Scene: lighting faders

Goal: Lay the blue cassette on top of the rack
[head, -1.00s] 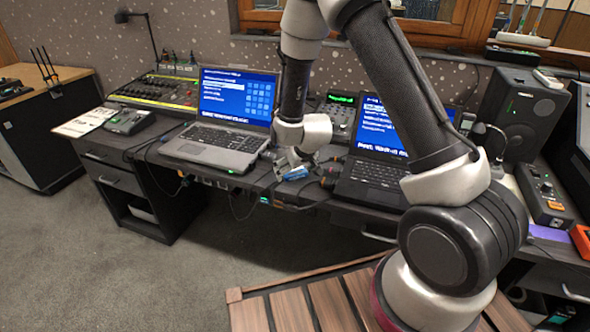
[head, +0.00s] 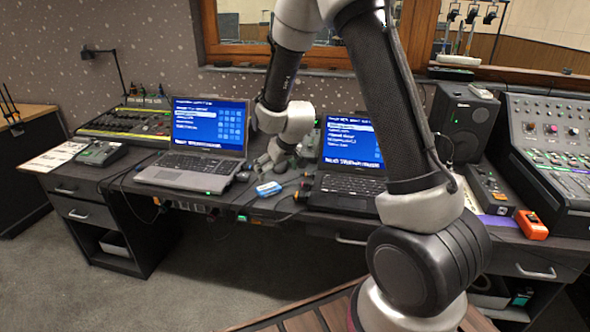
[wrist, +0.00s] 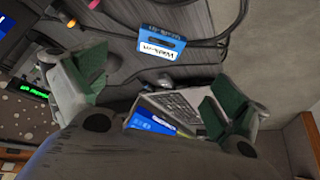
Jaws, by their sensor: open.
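The blue cassette (head: 268,188) lies on the dark desk (head: 240,205) near its front edge, between two laptops. In the wrist view the cassette (wrist: 162,46) shows a white label and lies beyond the fingertips, apart from them. My gripper (head: 268,162) is just behind and above the cassette in the head view, empty. In the wrist view my gripper (wrist: 152,92) has its two green-padded fingers wide apart. I cannot clearly pick out the rack; a green-lit display (wrist: 30,88) shows at the left of the wrist view.
The left laptop (head: 195,170) and the right laptop (head: 350,180) flank the cassette. Cables (wrist: 200,40) run close to it. A lighting console (head: 125,125) stands at the left. A speaker (head: 462,122), a mixer (head: 560,150) and an orange box (head: 531,224) are at the right.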

